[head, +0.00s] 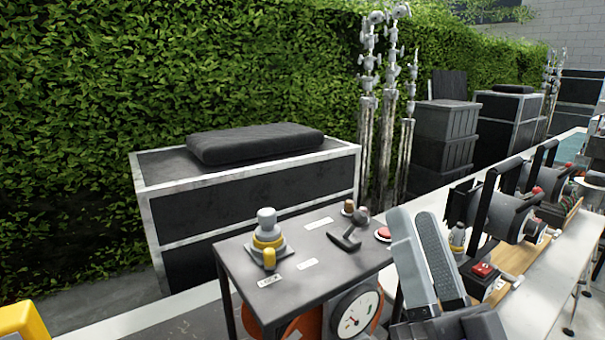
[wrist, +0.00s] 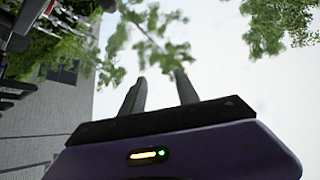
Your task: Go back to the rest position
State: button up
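My gripper (head: 414,222) is at the lower right of the head view, its two grey fingers pointing up, in front of the right side of a small dark control table (head: 310,285). In the wrist view my gripper (wrist: 156,78) shows two dark fingers apart, with only sky and leaves between them. It is open and empty. It appears clear of the things around it, though its distance from the table is hard to judge.
The table carries a grey-and-yellow knob (head: 267,232), a lever (head: 346,236) and a red button (head: 383,234); a round gauge (head: 354,312) is on its front. A bench (head: 550,290) with machines stands right. A large case (head: 255,190) and a hedge (head: 180,70) are behind.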

jog(key=s+d+f+m+g+h, duration=0.1)
jog(key=s+d+f+h, duration=0.1)
jog(key=f, duration=0.3)
jog(key=s+d+f+g+h, duration=0.1)
jog(key=s+d+f+h, duration=0.15)
jog(key=f, duration=0.25)
jog(key=s+d+f+n+g, duration=0.1)
jog(key=s+f+g, duration=0.3)
jog(key=s+f, duration=0.8)
jog(key=s+d+f+n+g, duration=0.2)
jog(key=s+f+n+g, duration=0.1)
jog(key=s+f, duration=0.8)
jog(key=shift+s+f+g, duration=0.35)
jog(key=shift+s+g, duration=0.55)
jog(key=shift+s, duration=0.35)
jog(key=shift+d+h, duration=0.1)
jog(key=shift+h, duration=0.15)
